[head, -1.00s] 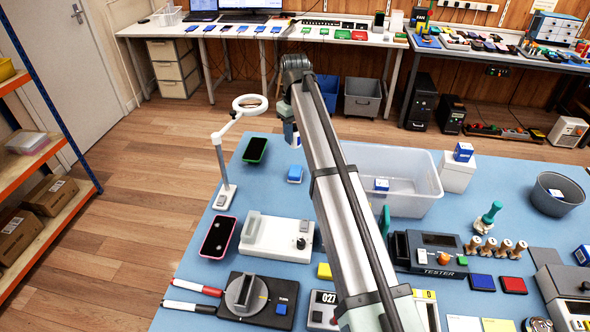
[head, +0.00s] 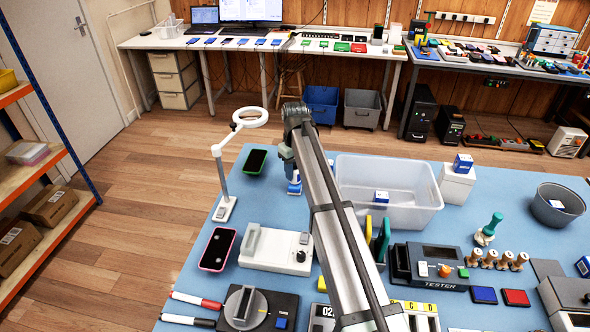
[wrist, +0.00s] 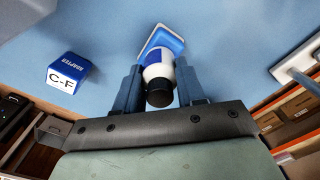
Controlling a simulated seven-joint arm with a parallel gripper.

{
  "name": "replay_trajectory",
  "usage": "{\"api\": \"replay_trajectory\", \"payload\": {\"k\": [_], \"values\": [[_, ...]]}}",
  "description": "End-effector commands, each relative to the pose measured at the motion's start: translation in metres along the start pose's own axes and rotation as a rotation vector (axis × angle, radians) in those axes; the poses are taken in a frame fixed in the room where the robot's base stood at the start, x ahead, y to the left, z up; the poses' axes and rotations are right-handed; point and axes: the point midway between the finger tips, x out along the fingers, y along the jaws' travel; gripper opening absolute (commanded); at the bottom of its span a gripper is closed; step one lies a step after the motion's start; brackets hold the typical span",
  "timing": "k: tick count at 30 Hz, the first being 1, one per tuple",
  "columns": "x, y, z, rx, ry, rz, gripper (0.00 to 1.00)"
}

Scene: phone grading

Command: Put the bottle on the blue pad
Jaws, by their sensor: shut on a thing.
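My gripper (wrist: 158,88) is shut on a white bottle (wrist: 157,71) with a blue label and a black cap. The cap points toward the wrist camera, so the bottle is roughly upright between the fingers.
A C-F adapter box (wrist: 67,72) sits left in the wrist view. In the head view a magnifier lamp (head: 222,170) and a phone (head: 256,161) stand left, a clear bin (head: 415,215) right, and a white device (head: 275,250) in front.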

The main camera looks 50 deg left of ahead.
Motion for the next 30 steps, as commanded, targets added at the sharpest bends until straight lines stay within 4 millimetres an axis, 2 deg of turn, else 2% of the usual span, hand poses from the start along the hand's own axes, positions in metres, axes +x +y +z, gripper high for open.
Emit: {"api": "replay_trajectory", "payload": {"k": [10,11,18,26,30], "values": [[0.0026,0.0001,-0.0001,0.000,0.000,0.000,0.09],[0.0028,0.0000,-0.0002,0.000,0.001,0.000,0.40],[0.0025,0.0001,-0.0002,0.000,0.001,0.000,0.63],[0.0019,0.0001,-0.0003,0.000,0.001,0.000,0.64],[-0.0056,0.0002,-0.0005,0.000,0.001,0.000,0.64]]}}
